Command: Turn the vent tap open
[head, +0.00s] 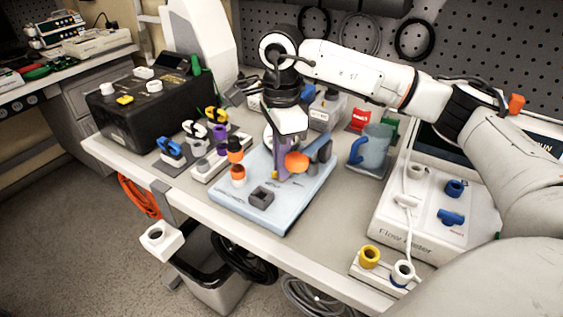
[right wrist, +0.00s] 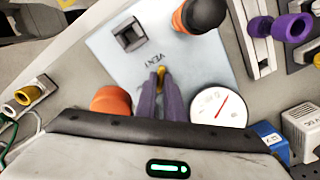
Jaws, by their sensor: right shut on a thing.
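The vent tap is a small yellow handle (right wrist: 161,74) in the right wrist view, just by the VENT lettering on the pale blue panel (right wrist: 110,42). A little of the yellow also shows in the head view (head: 275,175). My right gripper (right wrist: 160,84) points down at the panel, its two purple fingers closed around the yellow handle. In the head view the right gripper (head: 279,172) stands over the middle of the blue panel (head: 240,204). The fingers hide most of the handle. My left gripper is not in view.
Close by on the panel are an orange knob (head: 296,161), an orange-and-black knob (head: 238,176), a dark square block (head: 261,196) and a round dial (right wrist: 218,107). A blue-handled jug (head: 370,150) stands right; a black case (head: 150,115) stands left.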

